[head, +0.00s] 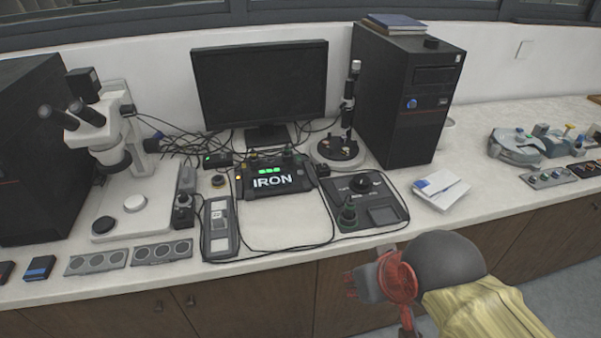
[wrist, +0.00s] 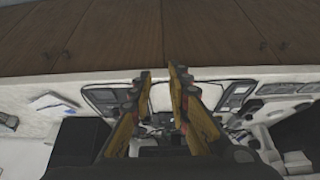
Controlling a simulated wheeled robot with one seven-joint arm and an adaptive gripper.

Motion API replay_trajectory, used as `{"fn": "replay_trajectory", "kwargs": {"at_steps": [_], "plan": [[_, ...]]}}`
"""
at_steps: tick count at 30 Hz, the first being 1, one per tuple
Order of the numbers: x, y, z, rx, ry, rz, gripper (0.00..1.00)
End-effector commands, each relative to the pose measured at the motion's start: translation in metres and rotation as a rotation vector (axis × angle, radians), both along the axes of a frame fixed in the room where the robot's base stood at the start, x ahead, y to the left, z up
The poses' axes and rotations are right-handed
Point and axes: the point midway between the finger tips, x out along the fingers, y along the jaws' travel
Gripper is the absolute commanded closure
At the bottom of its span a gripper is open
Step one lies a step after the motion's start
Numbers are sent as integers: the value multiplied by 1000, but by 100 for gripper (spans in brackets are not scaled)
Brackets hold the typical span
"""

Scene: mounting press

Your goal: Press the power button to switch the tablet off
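A black unit with a lit screen reading "IRON" (head: 283,181) and green lights sits on the bench below the monitor; it is the most tablet-like thing, but I cannot be sure it is the tablet. A small orange light shows at its left edge. I cannot pick out a power button. My gripper (head: 367,284) is in front of the bench edge at the lower right, apart from the unit. In the wrist view its two fingers (wrist: 161,84) are apart with nothing between them. Bench devices behind the fingers are partly hidden there.
A black soldering station (head: 383,214) lies right of the screen unit, with loose cables around both. A microscope (head: 131,181) stands left, a monitor (head: 262,85) behind, and a computer tower (head: 404,100) right. White booklets (head: 440,190) lie near the tower. Cabinets are below.

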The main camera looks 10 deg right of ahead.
Motion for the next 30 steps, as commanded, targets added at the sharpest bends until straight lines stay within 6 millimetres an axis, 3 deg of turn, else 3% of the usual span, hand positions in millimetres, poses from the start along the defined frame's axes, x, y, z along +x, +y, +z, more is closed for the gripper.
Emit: {"fn": "replay_trajectory", "kwargs": {"at_steps": [8,30], "plan": [[0,0,0,0,0,0,100],[0,0,0,0,0,0,100]]}}
